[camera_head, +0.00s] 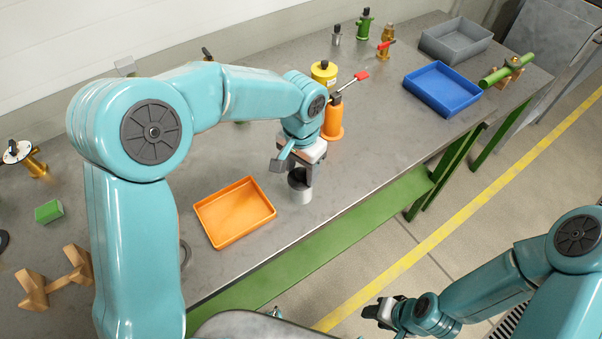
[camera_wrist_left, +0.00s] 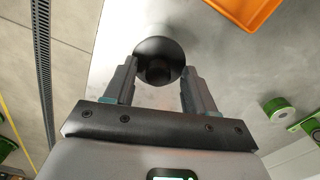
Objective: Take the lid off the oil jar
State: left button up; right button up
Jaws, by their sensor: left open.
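A pale grey jar (camera_head: 301,196) with a dark round lid (camera_head: 296,180) stands near the front edge of the workbench. In the left wrist view the lid (camera_wrist_left: 158,50) is black, with a knob in its middle. My left gripper (camera_head: 299,172) points down over the jar. Its open fingers (camera_wrist_left: 157,85) are on either side of the lid's knob, apart from it as far as I can see. The fingers partly hide the lid in the head view. My right gripper (camera_head: 383,312) is off the bench at the lower right; its jaw gap is unclear.
An orange tray (camera_head: 208,222) lies left of the jar. An orange bottle (camera_head: 333,122) and a yellow container (camera_head: 323,72) stand behind it. Blue (camera_head: 412,86) and grey (camera_head: 429,48) trays lie farther right. The bench is clear just right of the jar.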

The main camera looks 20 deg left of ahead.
pick_arm(q)
jog(key=shift+s+d+r, duration=0.1)
jog(key=shift+s+r, duration=0.1)
jog(key=shift+s, duration=0.15)
jog(key=shift+c, duration=0.3)
jog(key=shift+w+f, duration=0.1)
grip_shut()
